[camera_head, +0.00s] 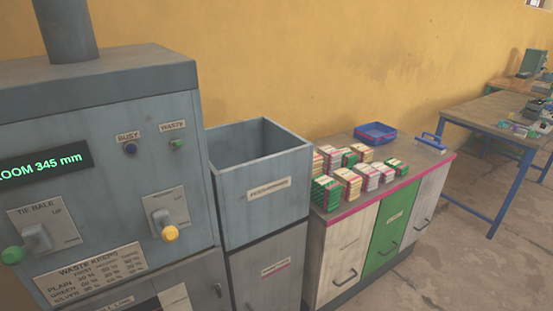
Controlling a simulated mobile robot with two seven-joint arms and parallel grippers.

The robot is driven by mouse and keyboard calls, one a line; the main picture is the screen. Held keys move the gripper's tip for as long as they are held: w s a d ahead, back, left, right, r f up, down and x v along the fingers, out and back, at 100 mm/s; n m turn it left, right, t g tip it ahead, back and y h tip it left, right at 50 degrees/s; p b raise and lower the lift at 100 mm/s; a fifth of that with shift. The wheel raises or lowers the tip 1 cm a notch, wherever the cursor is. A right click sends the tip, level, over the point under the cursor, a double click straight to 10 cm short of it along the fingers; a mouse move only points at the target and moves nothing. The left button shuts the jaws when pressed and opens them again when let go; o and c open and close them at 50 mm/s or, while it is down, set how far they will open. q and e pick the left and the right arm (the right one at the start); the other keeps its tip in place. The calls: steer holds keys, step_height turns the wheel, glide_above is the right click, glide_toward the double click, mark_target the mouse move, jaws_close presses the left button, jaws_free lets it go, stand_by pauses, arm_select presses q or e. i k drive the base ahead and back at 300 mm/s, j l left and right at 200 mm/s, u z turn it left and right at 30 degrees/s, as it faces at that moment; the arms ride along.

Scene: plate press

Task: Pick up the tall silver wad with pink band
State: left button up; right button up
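Several small banded wads stand in a cluster on the counter (431,163) at the right of the head view. Some are green, such as the large front-left green wad (325,192). Others are pale or cream, such as a pale wad with pinkish marks (368,177) in the front row and a cream wad (348,183) beside it. They are too small for me to tell which is the tall silver one with a pink band. Neither of my grippers is in view.
A grey machine (110,120) with levers and a "ROOM 345 mm" display fills the left. An open-topped grey bin (266,190) stands between it and the counter. A blue tray (375,133) sits behind the wads. A blue-legged table (490,112) stands far right.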

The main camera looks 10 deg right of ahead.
mark_target(332, 160)
steer(key=l+u, duration=0.4)
steer(key=i+l+u, duration=0.1)
steer(key=l+u, duration=0.55)
steer(key=l, duration=0.25)
steer(key=k+l+u, duration=0.2)
steer(key=l, duration=0.2)
steer(key=k+l, duration=0.1)
steer(key=l, duration=0.35)
steer(key=l+u, duration=0.15)
steer(key=l, duration=0.35)
steer(key=k+l, duration=0.15)
steer(key=l, duration=0.3)
steer(key=k+l+u, duration=0.15)
steer(key=l, duration=0.3)
